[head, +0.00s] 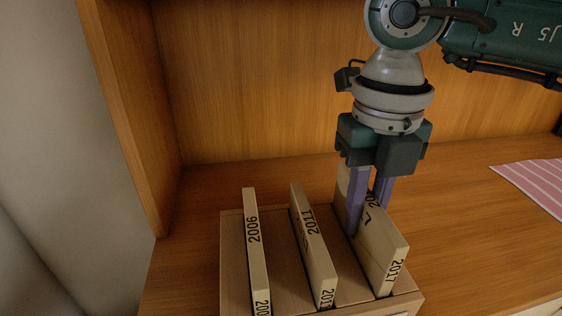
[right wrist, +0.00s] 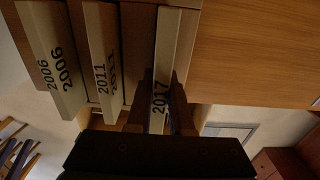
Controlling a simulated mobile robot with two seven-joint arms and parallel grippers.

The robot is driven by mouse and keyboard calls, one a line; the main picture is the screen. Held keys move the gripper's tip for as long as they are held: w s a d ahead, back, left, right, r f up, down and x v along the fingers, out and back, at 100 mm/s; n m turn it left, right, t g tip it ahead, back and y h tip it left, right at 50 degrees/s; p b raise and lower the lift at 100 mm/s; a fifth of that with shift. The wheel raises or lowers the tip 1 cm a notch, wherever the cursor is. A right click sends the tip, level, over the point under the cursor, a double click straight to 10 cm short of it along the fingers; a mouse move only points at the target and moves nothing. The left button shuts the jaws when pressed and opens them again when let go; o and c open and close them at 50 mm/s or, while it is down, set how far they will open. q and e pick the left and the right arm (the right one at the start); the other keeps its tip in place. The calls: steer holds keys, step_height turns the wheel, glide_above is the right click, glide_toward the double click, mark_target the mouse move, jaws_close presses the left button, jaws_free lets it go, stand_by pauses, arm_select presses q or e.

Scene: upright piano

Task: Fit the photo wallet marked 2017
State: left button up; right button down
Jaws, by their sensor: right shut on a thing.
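The photo wallet marked 2017 (head: 380,247) is a thin cream slab standing upright at the right end of a wooden slotted holder (head: 233,225). Its lower edge is in or at the right slot; how deep it sits is hard to tell. My right gripper (head: 368,205) comes down from above with its purple fingers on either side of this wallet, shut on it. In the right wrist view the 2017 wallet (right wrist: 160,95) shows between the fingers. My left gripper is not in view.
Wallets marked 2006 (head: 254,245) and 2011 (head: 312,245) stand in the holder to the left. A pink striped cloth (head: 530,185) lies on the wooden surface at right. A wooden side panel (head: 130,110) rises at left. The wood between holder and cloth is clear.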

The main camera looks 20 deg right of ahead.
stand_by(0.5)
steer(key=shift+f+b, duration=0.5)
steer(key=shift+f, duration=0.1)
stand_by(0.3)
steer(key=shift+f+b, duration=0.45)
steer(key=shift+f, duration=0.15)
stand_by(0.3)
steer(key=c, duration=1.2)
jaws_free()
steer(key=o, duration=0.4)
steer(key=shift+o, duration=0.4)
